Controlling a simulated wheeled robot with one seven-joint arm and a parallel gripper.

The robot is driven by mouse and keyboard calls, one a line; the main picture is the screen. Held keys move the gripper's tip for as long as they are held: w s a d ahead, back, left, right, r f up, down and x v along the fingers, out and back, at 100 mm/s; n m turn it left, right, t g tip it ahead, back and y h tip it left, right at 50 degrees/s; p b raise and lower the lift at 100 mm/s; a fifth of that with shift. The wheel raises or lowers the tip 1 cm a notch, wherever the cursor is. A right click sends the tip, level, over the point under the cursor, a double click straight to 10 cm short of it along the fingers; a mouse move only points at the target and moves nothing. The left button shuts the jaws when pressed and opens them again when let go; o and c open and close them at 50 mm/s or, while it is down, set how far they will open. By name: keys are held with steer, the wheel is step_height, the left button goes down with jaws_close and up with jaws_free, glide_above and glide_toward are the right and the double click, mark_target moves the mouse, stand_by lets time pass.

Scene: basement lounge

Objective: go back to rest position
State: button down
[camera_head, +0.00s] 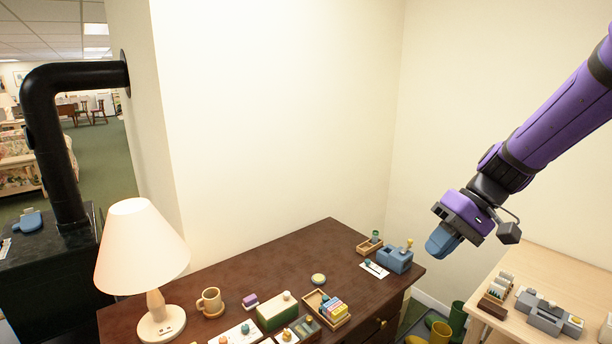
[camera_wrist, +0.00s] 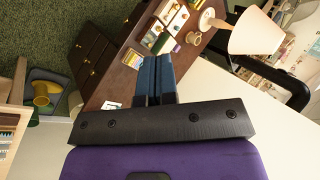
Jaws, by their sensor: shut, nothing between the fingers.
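My purple arm reaches in from the upper right in the head view. My gripper (camera_head: 441,241) has blue fingers and hangs in the air over the gap between the brown dresser (camera_head: 240,243) and the light wood table on the right. It is shut and empty. In the wrist view the two blue fingers of my gripper (camera_wrist: 154,80) lie side by side, with the dresser (camera_wrist: 112,75) behind them.
A lamp (camera_head: 141,248), a mug (camera_head: 210,302), a wooden tray (camera_head: 341,322) and a blue device (camera_head: 395,260) stand on the dresser. The light table (camera_head: 565,272) holds a grey device (camera_head: 548,314). Green and yellow pots (camera_head: 441,332) stand low between them. A black stovepipe (camera_head: 76,75) rises at left.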

steer(key=s+d+r+m+t+h, duration=0.1)
steer(key=s+d+r+t+h, duration=0.2)
steer(key=s+r, duration=0.2)
steer(key=s+d+r+t+h, duration=0.3)
steer(key=s+r, duration=0.3)
steer(key=s, duration=0.6)
steer(key=shift+s+d+r+m+t+h, duration=0.2)
steer(key=shift+s+d+m+t+h, duration=0.15)
steer(key=shift+h, duration=0.35)
steer(key=shift+a, duration=0.1)
